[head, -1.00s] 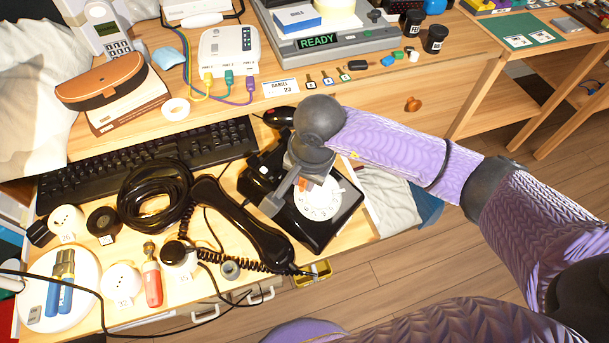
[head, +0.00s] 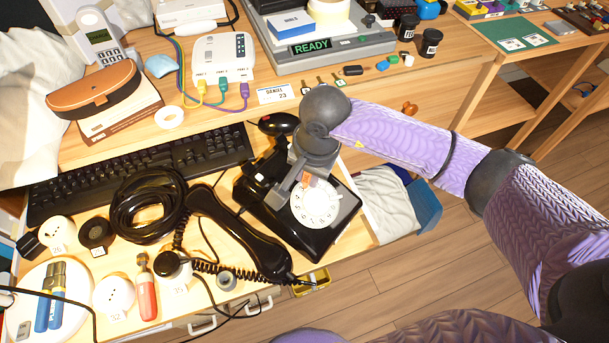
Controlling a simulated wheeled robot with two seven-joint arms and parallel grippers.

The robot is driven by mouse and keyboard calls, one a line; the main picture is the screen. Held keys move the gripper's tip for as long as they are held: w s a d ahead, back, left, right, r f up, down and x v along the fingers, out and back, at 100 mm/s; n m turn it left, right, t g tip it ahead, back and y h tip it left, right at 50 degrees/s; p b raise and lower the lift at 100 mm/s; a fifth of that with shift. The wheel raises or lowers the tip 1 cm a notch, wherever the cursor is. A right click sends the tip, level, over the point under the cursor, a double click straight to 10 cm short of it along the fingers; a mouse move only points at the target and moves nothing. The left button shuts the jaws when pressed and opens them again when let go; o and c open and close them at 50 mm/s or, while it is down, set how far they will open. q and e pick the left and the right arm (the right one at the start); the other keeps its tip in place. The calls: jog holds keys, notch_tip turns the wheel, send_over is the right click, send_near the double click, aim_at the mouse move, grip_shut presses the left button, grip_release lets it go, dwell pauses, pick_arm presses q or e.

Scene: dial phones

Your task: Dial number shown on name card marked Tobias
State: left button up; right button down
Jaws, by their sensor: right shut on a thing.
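The black rotary phone (head: 333,238) with its white dial (head: 317,207) stands at the desk's front edge in the head view. Its black handset (head: 238,230) lies off the hook to the left, on a coiled cord. My right gripper (head: 296,192) is at the upper left edge of the dial, pointing down; it is shut against the dial, and its fingertips are partly hidden. A white name card (head: 275,93) behind the phone reads DANIEL 23. No card marked Tobias is readable. My left gripper is not in view.
A black keyboard (head: 140,172) and a coil of black cable (head: 147,205) lie left of the phone. A mouse (head: 278,123) sits behind it. Several round pieces and a white plate (head: 22,303) fill the front left.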

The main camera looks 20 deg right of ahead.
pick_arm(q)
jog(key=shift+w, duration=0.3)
pick_arm(e)
jog(key=shift+w+d+f, duration=0.1)
jog(key=shift+w+d, duration=0.05)
jog(key=shift+d, duration=0.4)
jog(key=shift+d+f+b, duration=0.15)
jog(key=shift+d+b, duration=0.25)
jog(key=shift+d, duration=0.2)
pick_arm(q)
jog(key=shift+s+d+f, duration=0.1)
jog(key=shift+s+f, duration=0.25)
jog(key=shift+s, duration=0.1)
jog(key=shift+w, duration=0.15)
pick_arm(e)
jog(key=shift+s+d+f, duration=0.2)
jog(key=shift+s+d, duration=0.1)
jog(key=shift+d, duration=0.2)
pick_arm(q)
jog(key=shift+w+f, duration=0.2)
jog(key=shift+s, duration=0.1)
pick_arm(e)
jog(key=shift+d, duration=0.1)
